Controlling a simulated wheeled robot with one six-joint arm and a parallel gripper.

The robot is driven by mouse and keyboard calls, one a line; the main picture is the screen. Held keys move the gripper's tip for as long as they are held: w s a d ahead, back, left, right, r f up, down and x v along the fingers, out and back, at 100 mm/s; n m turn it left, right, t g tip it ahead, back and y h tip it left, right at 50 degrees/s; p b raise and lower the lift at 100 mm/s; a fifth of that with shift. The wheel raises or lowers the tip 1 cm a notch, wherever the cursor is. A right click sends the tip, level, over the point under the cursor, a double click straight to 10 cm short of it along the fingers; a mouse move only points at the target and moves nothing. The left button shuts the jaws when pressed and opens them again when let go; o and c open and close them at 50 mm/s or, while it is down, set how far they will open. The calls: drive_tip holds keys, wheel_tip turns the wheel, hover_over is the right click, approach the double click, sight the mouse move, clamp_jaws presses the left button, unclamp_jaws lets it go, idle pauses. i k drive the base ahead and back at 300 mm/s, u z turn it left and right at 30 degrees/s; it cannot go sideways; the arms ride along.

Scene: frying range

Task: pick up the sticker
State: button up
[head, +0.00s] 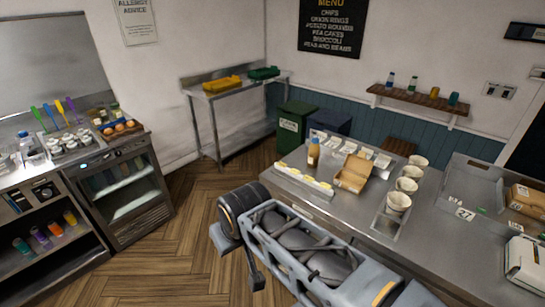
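A small white label with dark digits, perhaps the sticker (465,213), lies flat on the steel counter (440,222) at the right. The digits look like 27, but they are small. A brown box (527,198) farther right also carries a pale printed label. I cannot tell for sure which one is the sticker. My arm crosses the bottom middle of the head view, in front of the counter and left of the label. My gripper's fingertips cannot be made out. No object is seen held.
Stacked white cups (398,202), an open cardboard box (354,173) and a sauce bottle (313,153) stand on the counter left of the label. A white device (526,265) sits at the right edge. Wooden floor (185,235) is clear left of my arm.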

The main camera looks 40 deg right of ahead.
sight(293, 170)
drive_tip(key=i, duration=2.55)
drive_tip(key=z, duration=3.4)
